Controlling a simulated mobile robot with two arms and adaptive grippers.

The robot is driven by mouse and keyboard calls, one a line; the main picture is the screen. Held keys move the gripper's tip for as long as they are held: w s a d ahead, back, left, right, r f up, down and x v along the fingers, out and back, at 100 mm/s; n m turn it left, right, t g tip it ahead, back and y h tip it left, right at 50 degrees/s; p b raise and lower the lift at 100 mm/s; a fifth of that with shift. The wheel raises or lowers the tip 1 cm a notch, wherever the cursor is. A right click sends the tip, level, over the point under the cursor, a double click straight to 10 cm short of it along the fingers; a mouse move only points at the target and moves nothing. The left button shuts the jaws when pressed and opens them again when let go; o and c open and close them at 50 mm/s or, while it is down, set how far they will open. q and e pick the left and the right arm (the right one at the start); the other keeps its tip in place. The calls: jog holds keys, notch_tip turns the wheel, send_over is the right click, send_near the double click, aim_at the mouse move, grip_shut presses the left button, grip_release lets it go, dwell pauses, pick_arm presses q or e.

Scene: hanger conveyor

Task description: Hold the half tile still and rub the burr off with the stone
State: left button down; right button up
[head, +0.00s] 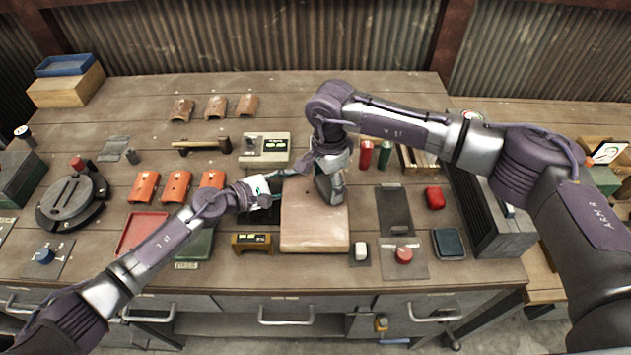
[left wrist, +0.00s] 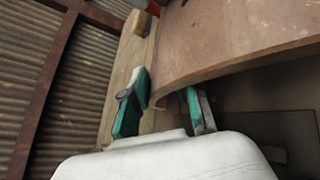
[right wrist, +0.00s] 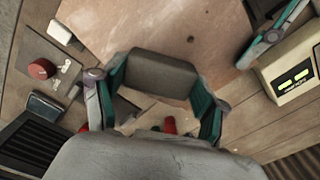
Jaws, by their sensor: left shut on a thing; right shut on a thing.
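The half tile (head: 315,232) is a large pinkish-brown curved piece on the middle of the bench. My left gripper (head: 283,176) is shut on its left edge near the far corner; the left wrist view shows the tile's rim (left wrist: 235,62) running between the fingers (left wrist: 165,95). My right gripper (right wrist: 160,85) is shut on a grey block-shaped stone (right wrist: 160,70) over the far right part of the tile. I cannot tell whether the stone touches the tile. A small dark spot (right wrist: 190,39) shows on the tile's face. No burr is clearly distinguishable.
Orange tiles (head: 177,186) and a red tray (head: 141,232) lie left. A white block (head: 361,251), red round piece (head: 403,255) and dark plate (head: 394,210) lie right. The front edge has drawers.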

pick_arm(q)
jog(key=shift+s+f, duration=0.35)
jog(key=shift+f, duration=0.3)
pick_arm(e)
jog(key=shift+d+r, duration=0.1)
jog(key=shift+d, duration=0.2)
jog(key=shift+r, duration=4.05)
pick_arm(q)
jog(key=c, duration=0.8)
grip_release()
jog(key=shift+w, duration=0.15)
pick_arm(e)
jog(key=shift+f, duration=0.1)
pick_arm(q)
jog(key=shift+w+r, duration=0.15)
pick_arm(e)
jog(key=shift+w, duration=0.15)
pick_arm(q)
jog(key=shift+r, duration=0.1)
jog(key=v, duration=1.1)
jog(key=shift+s+a+r, duration=0.1)
jog(key=shift+s+a, duration=0.1)
jog(key=shift+a, duration=0.15)
jog(key=shift+a, duration=0.1)
pick_arm(e)
jog(key=shift+a, duration=0.1)
